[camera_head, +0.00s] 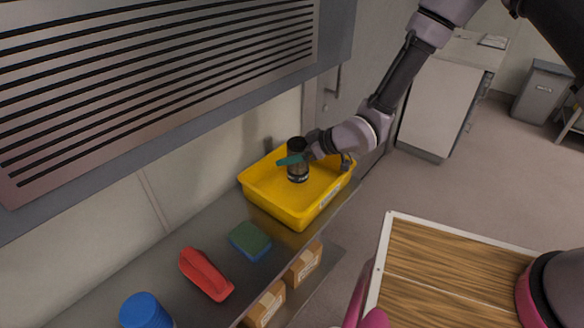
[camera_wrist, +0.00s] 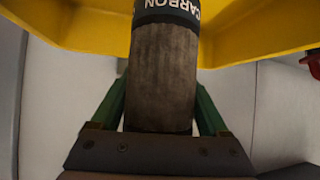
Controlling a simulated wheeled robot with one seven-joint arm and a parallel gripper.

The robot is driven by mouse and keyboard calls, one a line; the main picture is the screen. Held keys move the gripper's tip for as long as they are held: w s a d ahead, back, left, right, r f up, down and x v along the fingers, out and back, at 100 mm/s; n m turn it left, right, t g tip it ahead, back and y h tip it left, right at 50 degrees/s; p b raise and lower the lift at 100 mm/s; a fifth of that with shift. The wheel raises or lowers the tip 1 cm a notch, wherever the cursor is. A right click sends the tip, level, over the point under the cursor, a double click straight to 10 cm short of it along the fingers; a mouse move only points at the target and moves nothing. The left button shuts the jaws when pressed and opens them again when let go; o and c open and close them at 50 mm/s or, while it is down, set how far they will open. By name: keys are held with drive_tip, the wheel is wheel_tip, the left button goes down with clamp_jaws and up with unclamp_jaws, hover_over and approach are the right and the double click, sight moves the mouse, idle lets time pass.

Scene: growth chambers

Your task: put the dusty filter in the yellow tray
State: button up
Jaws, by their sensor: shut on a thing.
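The dusty filter (camera_head: 297,173) is a dark grey cylinder with black end bands. It stands roughly upright at the yellow tray, inside the tray's outline in the head view; whether it touches the tray floor I cannot tell. In the wrist view the filter (camera_wrist: 163,75) shows a dusty grey-brown body and a black band lettered "CARBON". My gripper (camera_head: 293,160) has its green fingers shut on the filter; they also show on both sides of it in the wrist view (camera_wrist: 160,105). The yellow tray (camera_head: 262,203) sits on the grey shelf, its walls also visible in the wrist view (camera_wrist: 255,30).
On the shelf, left of the tray, are a green-and-blue sponge (camera_head: 250,241), a red object (camera_head: 205,274) and a blue lidded container (camera_head: 146,311). Cardboard boxes (camera_head: 304,263) sit on a lower level. A louvred panel (camera_head: 150,70) overhangs the shelf.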

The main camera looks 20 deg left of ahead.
sight(291, 166)
drive_tip(key=shift+f, duration=2)
drive_tip(key=shift+f, duration=0.1)
drive_tip(key=o, duration=1.4)
